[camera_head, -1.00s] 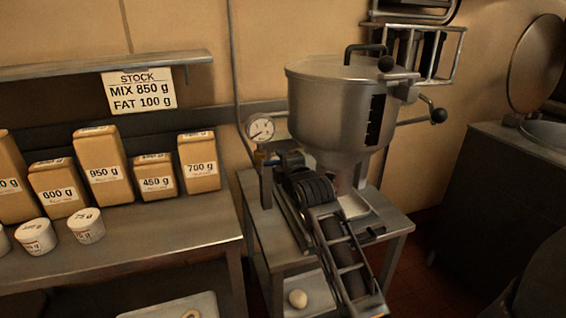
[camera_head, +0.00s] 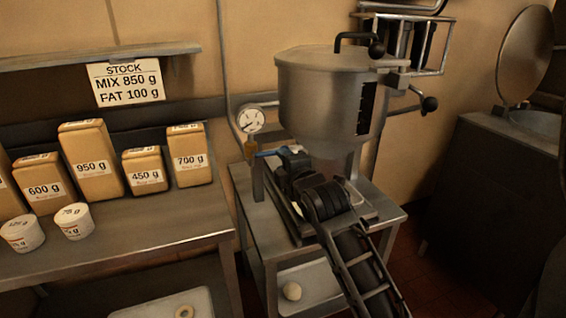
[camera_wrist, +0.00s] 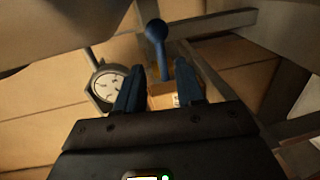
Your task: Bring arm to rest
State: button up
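My gripper (camera_wrist: 163,62) is open in the wrist view, with its two dark blue fingers apart and nothing held. A blue lever with a round knob (camera_wrist: 156,30) shows ahead of the fingers, in the gap between them; I cannot tell whether they touch it. In the camera_head view the blue lever (camera_head: 267,154) sits beside the brass fitting under the gauge. My dark arm (camera_head: 362,268) reaches up from the lower right, over the small metal table, to just below the steel hopper (camera_head: 325,100). My fingers are not clear in that view.
The pressure gauge (camera_head: 251,120) stands left of the hopper and also shows in the wrist view (camera_wrist: 108,85). The metal side table (camera_head: 262,238) is under my arm. Several labelled bags (camera_head: 91,160) and tubs (camera_head: 74,221) stand on the left bench. Dark floor is open at the right.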

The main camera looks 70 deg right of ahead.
dwell(0.3)
jog(key=s+a+f+m+t+y, duration=0.1)
jog(key=s+a+f+t+y, duration=0.2)
jog(key=a, duration=0.8)
jog(key=s+a+f+m+t+y, duration=0.1)
jog(key=s+a+f+y, duration=0.3)
jog(key=a, duration=0.6)
jog(key=s+a+r+m+y, duration=0.2)
jog(key=s+a+m+y, duration=0.3)
jog(key=s+a, duration=0.9)
jog(key=a+m, duration=0.1)
jog(key=a, duration=0.2)
jog(key=shift+s+y, duration=0.3)
jog(key=shift+d, duration=0.15)
